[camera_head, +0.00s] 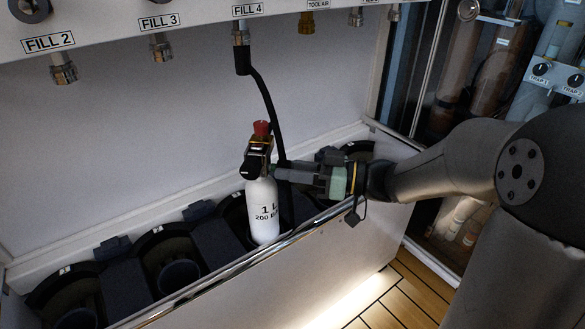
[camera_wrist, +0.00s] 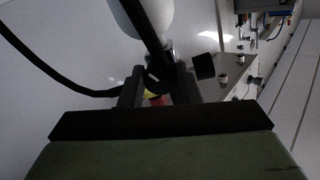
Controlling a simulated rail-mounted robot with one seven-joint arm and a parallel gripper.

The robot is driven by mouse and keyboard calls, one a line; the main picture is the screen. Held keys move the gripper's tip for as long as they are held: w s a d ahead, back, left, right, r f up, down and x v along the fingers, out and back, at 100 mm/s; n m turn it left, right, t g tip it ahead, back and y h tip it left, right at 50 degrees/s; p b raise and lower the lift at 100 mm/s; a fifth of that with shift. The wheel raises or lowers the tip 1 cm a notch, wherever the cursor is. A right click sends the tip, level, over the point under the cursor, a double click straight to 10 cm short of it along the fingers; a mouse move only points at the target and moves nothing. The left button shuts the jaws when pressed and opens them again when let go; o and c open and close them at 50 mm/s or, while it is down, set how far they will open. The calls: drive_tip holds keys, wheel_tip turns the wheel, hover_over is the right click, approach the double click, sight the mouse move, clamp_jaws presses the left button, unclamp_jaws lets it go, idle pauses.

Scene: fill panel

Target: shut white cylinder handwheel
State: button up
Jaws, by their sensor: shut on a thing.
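The white cylinder (camera_head: 263,208), marked 1 L, stands upright in the rack trough. It also shows at the top of the wrist view (camera_wrist: 157,17). Its black valve (camera_head: 257,160) carries a red knob (camera_head: 262,129) on top. My gripper (camera_head: 279,172) reaches in level from the right to the side of the valve. In the wrist view my fingers (camera_wrist: 155,88) are closed around a dark round part with a pale mark, which looks like the handwheel (camera_wrist: 153,76). The fingers partly hide it, so its turn position is unclear.
A black hose (camera_head: 265,95) hangs from the FILL 4 port (camera_head: 241,38) and passes close to my fingers. The trough's metal front rail (camera_head: 280,242) runs below my gripper. Empty dark holders (camera_head: 172,262) lie left of the cylinder.

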drive_tip(key=m+p, duration=0.5)
drive_tip(key=m, duration=0.2)
drive_tip(key=m+g+p, duration=0.1)
drive_tip(key=m+p, duration=0.4)
drive_tip(key=m, duration=0.2)
drive_tip(key=m+p, duration=0.5)
drive_tip(key=m, duration=0.2)
drive_tip(key=shift+r, duration=0.35)
drive_tip(key=m+p, duration=0.5)
drive_tip(key=p, duration=0.1)
drive_tip(key=shift+g, duration=0.3)
drive_tip(key=m+p, duration=0.5)
drive_tip(key=shift+m+p, duration=0.3)
drive_tip(key=shift+p, duration=0.1)
drive_tip(key=m+p, duration=0.4)
drive_tip(key=m, duration=0.1)
drive_tip(key=shift+p, duration=0.4)
drive_tip(key=shift+w+f+m+p, duration=0.1)
drive_tip(key=shift+f+m+p, duration=0.1)
drive_tip(key=shift+m+p, duration=1.6)
drive_tip(key=shift+m+b, duration=0.45)
drive_tip(key=shift+m, duration=0.15)
drive_tip(key=o, duration=1)
